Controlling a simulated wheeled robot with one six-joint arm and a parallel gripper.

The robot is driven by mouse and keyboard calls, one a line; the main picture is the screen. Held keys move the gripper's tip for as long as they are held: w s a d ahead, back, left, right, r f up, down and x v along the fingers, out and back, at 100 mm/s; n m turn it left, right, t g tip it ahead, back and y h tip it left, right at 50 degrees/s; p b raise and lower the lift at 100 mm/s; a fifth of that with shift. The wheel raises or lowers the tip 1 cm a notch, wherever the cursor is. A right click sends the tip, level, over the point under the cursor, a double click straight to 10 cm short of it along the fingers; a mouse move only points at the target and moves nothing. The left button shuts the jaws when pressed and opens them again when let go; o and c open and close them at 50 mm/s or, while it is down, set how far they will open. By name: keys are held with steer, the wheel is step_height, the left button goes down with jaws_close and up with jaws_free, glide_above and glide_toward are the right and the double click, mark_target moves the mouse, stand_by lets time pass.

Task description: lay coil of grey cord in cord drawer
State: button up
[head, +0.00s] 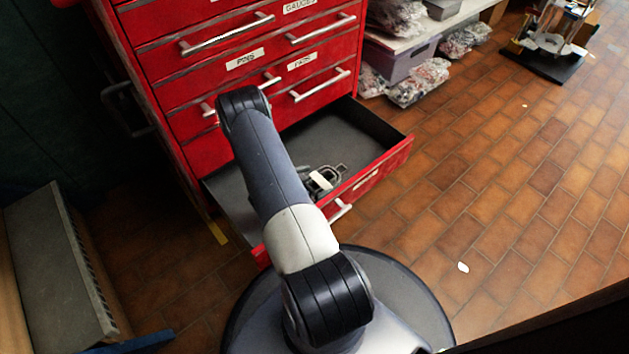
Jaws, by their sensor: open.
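The cord drawer (373,139) is the pulled-out bottom drawer of the red cabinet, with a dark grey floor and a red front. Its front label is too small to read. My arm reaches across it and hides part of its inside. What looks like my gripper (324,181), dark with a pale block, shows just right of my upper arm, low over or inside the drawer. Its jaws are open. Thin grey curved shapes show there; I cannot tell whether they are fingers or the coil of grey cord. I cannot make out the coil for sure.
The red cabinet (207,75) has several shut drawers with metal handles above the open one. A shelf with grey bins (405,68) and bagged parts (420,84) stands at its right. A grey box-like piece (50,265) is at lower left.

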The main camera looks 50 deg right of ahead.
steer(key=shift+r, duration=0.1)
steer(key=shift+r+p, duration=0.7)
steer(key=shift+p, duration=0.15)
steer(key=p+v, duration=0.3)
steer(key=v, duration=0.8)
steer(key=shift+a, duration=0.4)
steer(key=shift+w, duration=0.15)
steer(key=shift+c, duration=0.2)
